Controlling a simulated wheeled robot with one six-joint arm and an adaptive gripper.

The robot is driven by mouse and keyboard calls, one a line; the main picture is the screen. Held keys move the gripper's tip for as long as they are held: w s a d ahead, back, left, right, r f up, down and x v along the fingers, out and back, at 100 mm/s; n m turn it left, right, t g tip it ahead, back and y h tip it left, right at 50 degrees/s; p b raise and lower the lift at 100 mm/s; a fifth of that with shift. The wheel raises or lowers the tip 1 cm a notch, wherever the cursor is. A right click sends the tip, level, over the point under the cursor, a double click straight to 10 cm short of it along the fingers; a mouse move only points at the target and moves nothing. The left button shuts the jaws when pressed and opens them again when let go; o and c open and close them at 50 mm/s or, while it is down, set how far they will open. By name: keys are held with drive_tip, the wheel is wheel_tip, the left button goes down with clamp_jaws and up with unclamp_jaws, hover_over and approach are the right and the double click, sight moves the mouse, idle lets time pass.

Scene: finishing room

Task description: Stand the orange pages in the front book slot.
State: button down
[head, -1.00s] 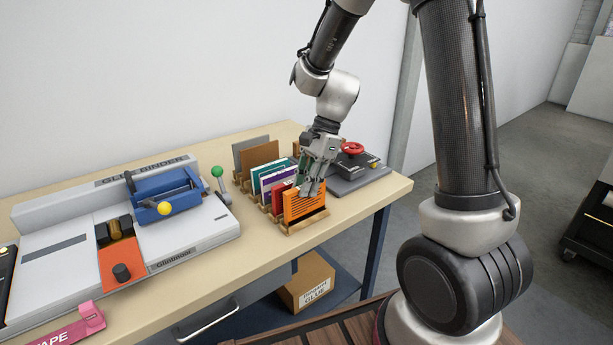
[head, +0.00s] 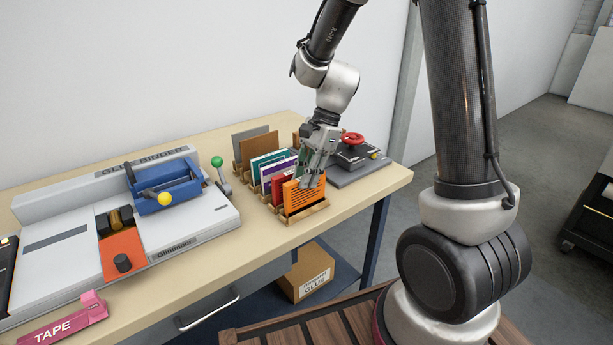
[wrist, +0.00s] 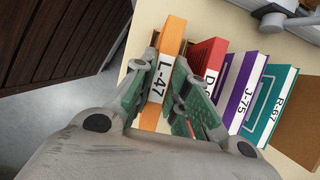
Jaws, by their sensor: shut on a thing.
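The orange pages (head: 303,202), labelled L-47 in the wrist view (wrist: 171,42), stand upright at the front end of the wooden book rack (head: 313,213). Their lower edge is at the front slot, behind the front rail. I cannot tell if they rest on the slot's floor. My gripper (head: 311,182) comes down from above and is shut on the orange pages. In the wrist view its green-padded fingers (wrist: 165,100) lie on both sides of the labelled edge. The red book (wrist: 207,62) stands just behind, close to one finger.
Purple (wrist: 244,88) and teal (wrist: 276,105) books stand further back in the rack. Brown and grey boards (head: 259,146) stand behind them. A grey press with a red wheel (head: 352,138) is to the right, and the glue binder (head: 190,228) to the left. The table's front edge is close.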

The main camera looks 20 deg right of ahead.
drive_tip(key=shift+f, duration=0.6)
idle(0.3)
drive_tip(key=c, duration=1.7)
unclamp_jaws()
drive_tip(key=shift+r, duration=0.1)
drive_tip(key=shift+v, duration=5.45)
